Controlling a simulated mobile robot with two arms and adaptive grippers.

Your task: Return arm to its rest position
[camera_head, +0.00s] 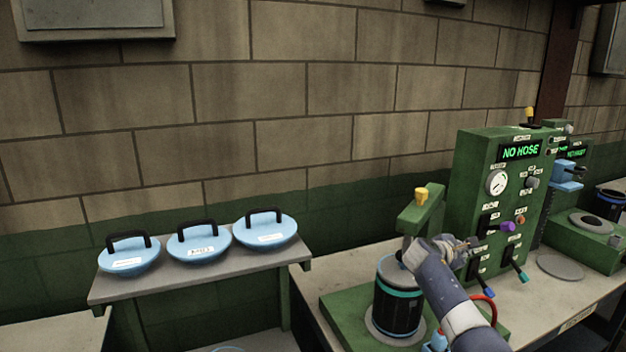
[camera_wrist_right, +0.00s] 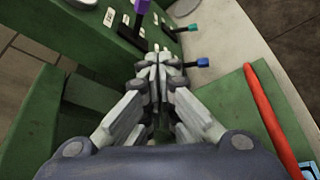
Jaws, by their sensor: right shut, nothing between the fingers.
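My right gripper (camera_head: 466,243) is in front of the green control machine (camera_head: 478,165), beside its row of coloured levers. Its fingers are shut and empty; they also show closed together in the right wrist view (camera_wrist_right: 152,60). A purple-tipped lever (camera_head: 508,226) and a blue-tipped lever (camera_head: 488,292) are close to the fingertips. In the wrist view the blue-tipped lever (camera_wrist_right: 202,62) is just right of the fingers. My right forearm (camera_head: 447,295) reaches in from the bottom and partly covers a black cylinder with teal bands (camera_head: 395,312). My left gripper is not in view.
The machine's display (camera_head: 520,151) reads "NO HOSE". A green arm with a yellow knob (camera_head: 421,196) stands over the cylinder. A red hose (camera_wrist_right: 265,120) runs beside my wrist. Three blue lids with black handles (camera_head: 198,243) sit on a grey shelf (camera_head: 110,290) at left.

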